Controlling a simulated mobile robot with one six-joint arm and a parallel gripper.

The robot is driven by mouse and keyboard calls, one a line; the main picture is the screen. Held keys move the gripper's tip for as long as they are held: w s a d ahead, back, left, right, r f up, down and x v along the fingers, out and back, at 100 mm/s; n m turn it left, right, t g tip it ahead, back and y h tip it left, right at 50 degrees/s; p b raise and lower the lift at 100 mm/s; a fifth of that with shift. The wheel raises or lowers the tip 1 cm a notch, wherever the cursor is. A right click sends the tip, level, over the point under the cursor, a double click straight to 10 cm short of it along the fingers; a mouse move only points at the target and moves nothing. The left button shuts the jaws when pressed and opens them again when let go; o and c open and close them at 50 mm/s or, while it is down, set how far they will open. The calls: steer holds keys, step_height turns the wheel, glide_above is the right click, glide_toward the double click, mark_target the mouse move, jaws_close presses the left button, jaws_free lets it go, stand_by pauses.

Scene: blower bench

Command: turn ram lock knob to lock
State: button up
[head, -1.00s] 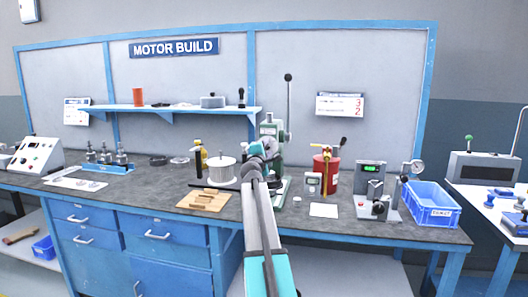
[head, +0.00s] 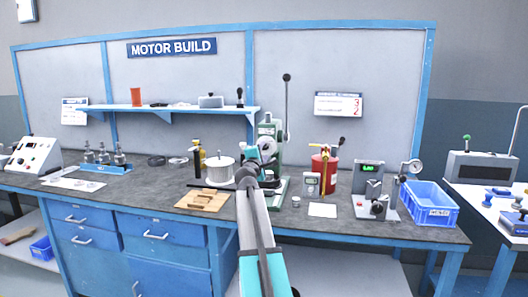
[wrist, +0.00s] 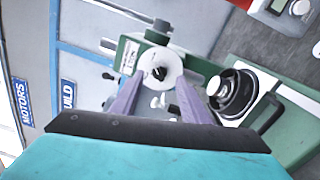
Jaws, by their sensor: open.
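The green press (head: 268,130) stands on the bench with its long dark lever (head: 287,95) upright. In the wrist view, a small dark knob (wrist: 159,73) sits at the middle of a pale round plate on the press (wrist: 130,57); I take it to be the ram lock knob. My gripper (wrist: 158,84) is open, its two purple-grey fingers on either side of the knob in the picture and nothing between them. Whether the fingers touch the knob or are short of it I cannot tell. In the head view my wrist hides part of the press.
A red canister (head: 325,172), a gauge stand (head: 377,195) and a blue bin (head: 430,204) are on the right. In the wrist view a dark ringed part (wrist: 235,94) lies by the right finger.

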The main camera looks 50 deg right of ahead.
steer(key=v, duration=0.9)
steer(key=shift+s+a, duration=0.25)
stand_by(0.6)
